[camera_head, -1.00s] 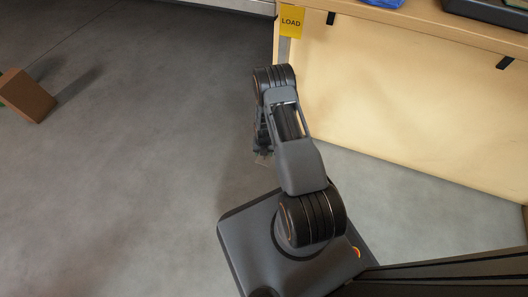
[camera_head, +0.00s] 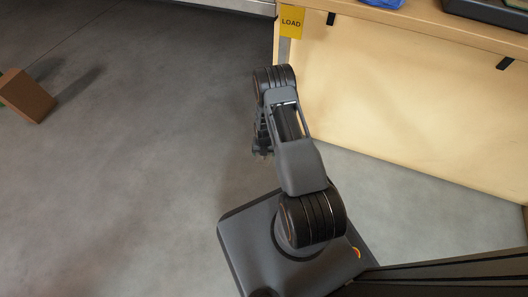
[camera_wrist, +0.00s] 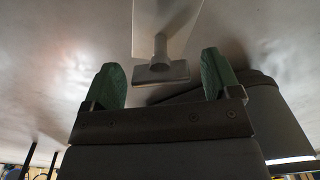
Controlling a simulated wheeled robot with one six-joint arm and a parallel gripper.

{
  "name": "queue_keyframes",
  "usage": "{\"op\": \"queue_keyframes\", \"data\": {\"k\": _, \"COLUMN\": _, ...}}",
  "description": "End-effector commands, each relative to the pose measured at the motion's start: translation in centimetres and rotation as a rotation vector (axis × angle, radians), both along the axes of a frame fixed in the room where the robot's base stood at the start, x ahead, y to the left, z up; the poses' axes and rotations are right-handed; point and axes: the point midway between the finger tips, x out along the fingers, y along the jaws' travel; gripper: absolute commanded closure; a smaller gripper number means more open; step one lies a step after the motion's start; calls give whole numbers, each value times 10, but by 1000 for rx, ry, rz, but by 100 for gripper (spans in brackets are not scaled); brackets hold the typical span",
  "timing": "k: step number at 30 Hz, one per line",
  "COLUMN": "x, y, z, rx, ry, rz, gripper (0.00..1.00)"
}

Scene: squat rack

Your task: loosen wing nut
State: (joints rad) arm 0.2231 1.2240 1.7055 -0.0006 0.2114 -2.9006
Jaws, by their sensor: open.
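No wing nut can be made out for certain. In the wrist view, a grey T-shaped piece (camera_wrist: 162,74), a flat bar on a short round stem, shows in front of a paler panel (camera_wrist: 182,18). I cannot tell whether it is the wing nut. My gripper (camera_wrist: 163,76) is open, its two green fingertips apart, with the T-shaped piece showing between them in the picture. No contact with it is visible, and its depth is unclear. In the head view my gripper (camera_head: 263,151) hangs low, left of the wooden panel and partly hidden by my arm.
A pale wooden bench panel (camera_head: 400,110) stands close on the right, with a yellow LOAD sign (camera_head: 291,21) at its left corner. A blue item (camera_head: 383,2) and a dark tray (camera_head: 490,10) lie on top. A brown box (camera_head: 27,96) is far left. The grey floor (camera_head: 130,150) between is clear.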

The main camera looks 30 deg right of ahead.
Motion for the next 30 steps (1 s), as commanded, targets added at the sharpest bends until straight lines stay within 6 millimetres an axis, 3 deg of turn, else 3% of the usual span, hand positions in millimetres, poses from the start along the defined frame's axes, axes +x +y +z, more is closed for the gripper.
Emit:
{"op": "queue_keyframes", "data": {"k": 5, "x": 1, "y": 0, "z": 18, "rx": 0, "ry": -1, "rz": 0, "gripper": 17}}
{"op": "queue_keyframes", "data": {"k": 19, "x": 1, "y": 0, "z": 110, "rx": -1, "ry": -2, "rz": 0, "gripper": 17}}
{"op": "queue_keyframes", "data": {"k": 24, "x": 1, "y": 0, "z": 128, "rx": -1, "ry": -2, "rz": 0, "gripper": 17}}
{"op": "queue_keyframes", "data": {"k": 30, "x": 1, "y": 0, "z": 138, "rx": 0, "ry": -1, "rz": 0, "gripper": 17}}
